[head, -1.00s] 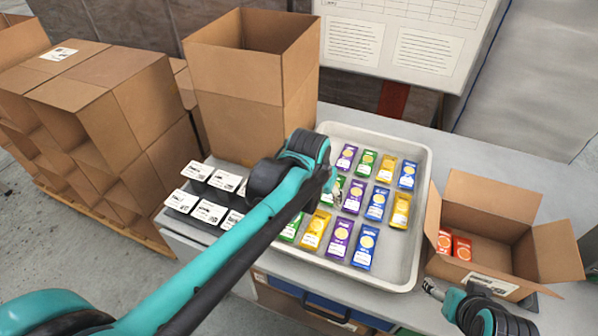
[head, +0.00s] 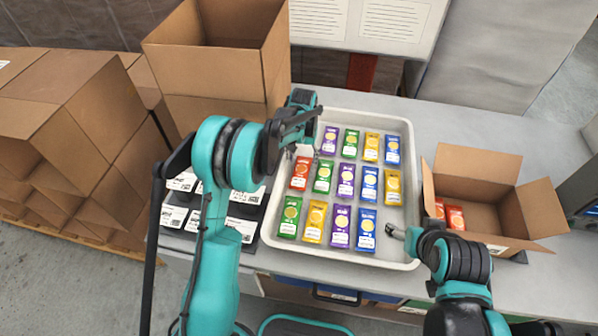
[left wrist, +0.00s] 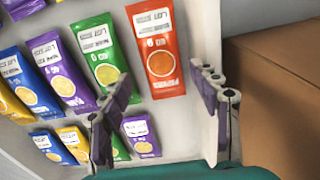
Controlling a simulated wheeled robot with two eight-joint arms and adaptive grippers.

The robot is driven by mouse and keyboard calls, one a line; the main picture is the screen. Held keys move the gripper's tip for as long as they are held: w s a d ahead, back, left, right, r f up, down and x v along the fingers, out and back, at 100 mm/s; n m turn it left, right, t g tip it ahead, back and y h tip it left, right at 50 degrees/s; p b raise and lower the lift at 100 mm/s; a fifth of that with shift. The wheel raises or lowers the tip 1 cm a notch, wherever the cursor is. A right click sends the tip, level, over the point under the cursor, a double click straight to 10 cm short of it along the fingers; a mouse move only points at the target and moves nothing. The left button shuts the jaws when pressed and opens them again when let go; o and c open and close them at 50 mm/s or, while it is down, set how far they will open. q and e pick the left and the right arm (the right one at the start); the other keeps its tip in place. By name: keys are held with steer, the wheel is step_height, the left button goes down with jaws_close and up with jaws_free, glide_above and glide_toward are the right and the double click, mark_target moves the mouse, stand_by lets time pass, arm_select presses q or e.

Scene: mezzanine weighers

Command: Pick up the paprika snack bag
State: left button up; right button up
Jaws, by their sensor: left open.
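The paprika snack bag, which I take to be the orange-red one (head: 301,173), lies in the left column of the grey tray (head: 408,150). In the left wrist view the orange-red bag (left wrist: 157,48) lies label up, ahead of and between my fingers. My left gripper (head: 304,152) is open and empty at the tray's left side, just behind and above this bag; it also shows in the left wrist view (left wrist: 162,80). My right gripper (head: 391,231) is low at the tray's front right corner; its jaws are too small to read.
Green, yellow, purple and blue bags lie in rows close beside the orange-red bag. A tall open carton (head: 215,60) stands behind left. An open carton (head: 505,210) holding orange bags stands right. Black-and-white label holders (head: 245,197) lie left of the tray.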

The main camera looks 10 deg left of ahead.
mark_target(301, 169)
arm_select(q)
step_height(301, 169, down, 6)
steer(key=shift+s+a+r+b, duration=0.1)
steer(key=shift+r+b, duration=0.1)
steer(key=shift+b, duration=0.5)
steer(key=c, duration=0.9)
steer(key=shift+r, duration=0.15)
